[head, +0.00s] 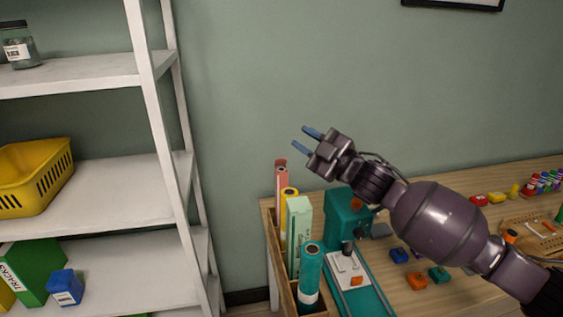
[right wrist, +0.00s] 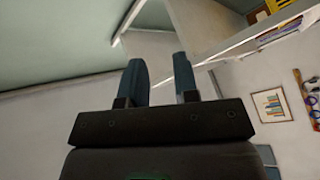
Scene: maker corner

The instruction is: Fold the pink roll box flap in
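The pink roll box (head: 281,188) stands upright at the back end of a wooden bin (head: 286,290) on the table's left edge. Its flap (head: 281,162) stands up above the open top, and a round roll end shows below it. My right gripper (head: 302,139) is above and slightly right of the flap, apart from it, with its fingers pointing left. Its two blue fingers are apart with nothing between them; the right wrist view shows this gap too (right wrist: 160,80). The box is not seen in the right wrist view. My left gripper is not in view.
A yellow roll (head: 289,194), a pale green box (head: 299,235) and a teal roll (head: 311,280) stand in front in the same bin. A teal press (head: 347,212) stands right of the bin. White shelves (head: 100,190) are at left; the wall is behind.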

